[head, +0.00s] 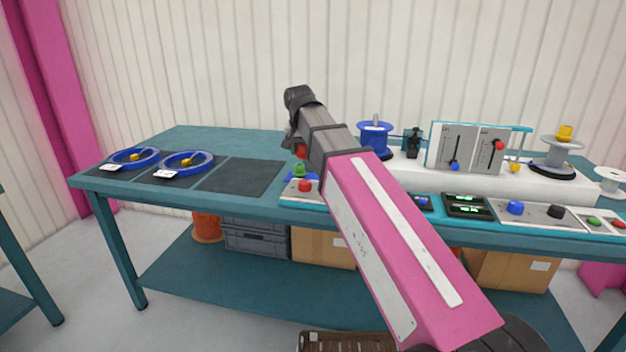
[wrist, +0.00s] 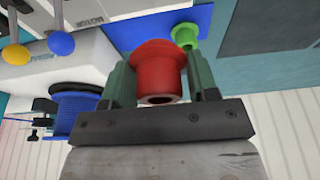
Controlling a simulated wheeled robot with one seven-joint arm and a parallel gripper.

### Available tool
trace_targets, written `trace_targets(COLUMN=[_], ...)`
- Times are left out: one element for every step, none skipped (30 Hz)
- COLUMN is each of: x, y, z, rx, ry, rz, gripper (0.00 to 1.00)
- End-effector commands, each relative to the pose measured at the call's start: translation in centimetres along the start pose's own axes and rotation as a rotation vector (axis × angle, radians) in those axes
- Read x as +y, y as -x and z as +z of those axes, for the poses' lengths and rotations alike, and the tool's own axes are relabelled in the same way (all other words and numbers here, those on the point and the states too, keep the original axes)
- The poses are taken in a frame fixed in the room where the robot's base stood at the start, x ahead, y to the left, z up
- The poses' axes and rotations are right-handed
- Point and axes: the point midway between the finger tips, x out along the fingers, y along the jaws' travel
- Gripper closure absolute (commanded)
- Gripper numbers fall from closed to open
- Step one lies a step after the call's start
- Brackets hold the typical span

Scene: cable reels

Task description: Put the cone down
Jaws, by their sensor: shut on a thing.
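My gripper (wrist: 160,76) is shut on a red cone (wrist: 158,62), which sits between its two green fingers in the wrist view. The cone has a wide flange and a narrower hollow end. In the head view only a small part of the red cone (head: 301,152) shows below my gripper, above the table. A green cone (head: 299,170) stands just below it in that view, on a blue mat (head: 313,177). In the wrist view the green cone (wrist: 185,36) is beyond the red one, on the blue mat (wrist: 135,36). I cannot tell the red cone's exact height above the mat.
Two blue cable rings (head: 187,163) lie on dark mats at the left of the teal table (head: 180,138). An empty dark mat (head: 240,176) lies to their right. A panel with a red button (head: 305,186) is close in front. A blue reel (head: 376,139) stands at the right.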

Motion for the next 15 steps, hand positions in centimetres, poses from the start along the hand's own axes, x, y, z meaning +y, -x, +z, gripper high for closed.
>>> trace_targets(x=[-0.3,-0.3,-0.3,-0.2,0.0,0.3,0.6,0.9,1.4,1.8,2.1,2.5,2.9,3.3,3.7], y=[-0.3,-0.5,-0.7,-1.0,-1.3,-1.7,-2.1,-2.5,-3.2,-3.7,-4.2,-4.8,-5.2,-5.7,-6.4], z=[0.3,0.3,0.3,0.1,-0.1,-0.4,-0.8,-1.1,-1.7,-2.1,-2.5,-3.0,-3.4,-3.7,-4.2], rx=[0.001,0.001,0.002,0.001,0.001,0.001,0.001,0.001,0.001,0.0,0.0,0.001,0.001,0.001,0.0], ry=[-0.004,-0.007,-0.01,-0.012,-0.013,-0.015,-0.015,-0.016,-0.015,-0.015,-0.015,-0.015,-0.015,-0.014,-0.014], rz=[0.002,0.003,0.004,0.005,0.005,0.006,0.006,0.005,0.005,0.006,0.006,0.005,0.006,0.006,0.006], gripper=[0.7,0.7,0.7,0.7,0.7,0.7,0.7,0.7,0.7,0.7,0.7,0.7,0.7,0.7,0.7])
